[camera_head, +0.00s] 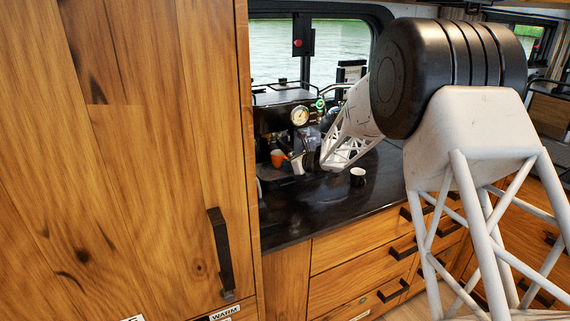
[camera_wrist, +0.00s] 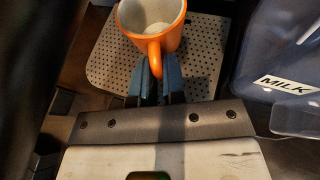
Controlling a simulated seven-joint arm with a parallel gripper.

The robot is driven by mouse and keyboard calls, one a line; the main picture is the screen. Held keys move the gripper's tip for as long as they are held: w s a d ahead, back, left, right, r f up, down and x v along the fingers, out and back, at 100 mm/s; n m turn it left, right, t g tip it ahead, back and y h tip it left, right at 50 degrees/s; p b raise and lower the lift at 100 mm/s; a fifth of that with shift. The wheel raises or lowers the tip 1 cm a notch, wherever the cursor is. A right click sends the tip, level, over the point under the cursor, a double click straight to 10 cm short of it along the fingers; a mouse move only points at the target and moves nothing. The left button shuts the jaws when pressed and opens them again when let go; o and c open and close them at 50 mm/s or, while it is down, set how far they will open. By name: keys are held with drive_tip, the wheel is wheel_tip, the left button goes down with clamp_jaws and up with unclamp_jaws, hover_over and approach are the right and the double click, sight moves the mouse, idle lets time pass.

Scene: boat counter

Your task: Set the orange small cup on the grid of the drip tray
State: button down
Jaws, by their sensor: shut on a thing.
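The orange small cup (camera_wrist: 172,38) is upright at the top of the wrist view, and I look into its pale inside. My gripper (camera_wrist: 157,75) is shut on the cup's handle (camera_wrist: 154,57) with its blue-grey fingers. The perforated grid of the drip tray (camera_wrist: 110,62) lies under and around the cup. I cannot tell whether the cup's base touches the grid. In the head view the orange cup (camera_head: 278,157) shows at the front of the coffee machine, and my gripper (camera_head: 308,164) is beside it, partly hidden by my arm.
A bluish container labelled MILK (camera_wrist: 290,75) stands close to the right of the tray in the wrist view. The coffee machine (camera_head: 284,116) rises behind the cup. A dark cup with a pale inside (camera_head: 357,177) stands on the black counter (camera_head: 310,210). The front counter is clear.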

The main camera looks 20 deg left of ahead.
drive_tip(key=shift+w+a, duration=0.25)
drive_tip(key=shift+a, duration=0.25)
drive_tip(key=shift+w+a, duration=0.2)
drive_tip(key=shift+a, duration=0.3)
drive_tip(key=shift+f, duration=0.1)
drive_tip(key=shift+f, duration=0.1)
drive_tip(key=c, duration=1.2)
unclamp_jaws()
drive_tip(key=v, duration=1.2)
drive_tip(key=shift+d, duration=0.1)
drive_tip(key=shift+s, duration=0.1)
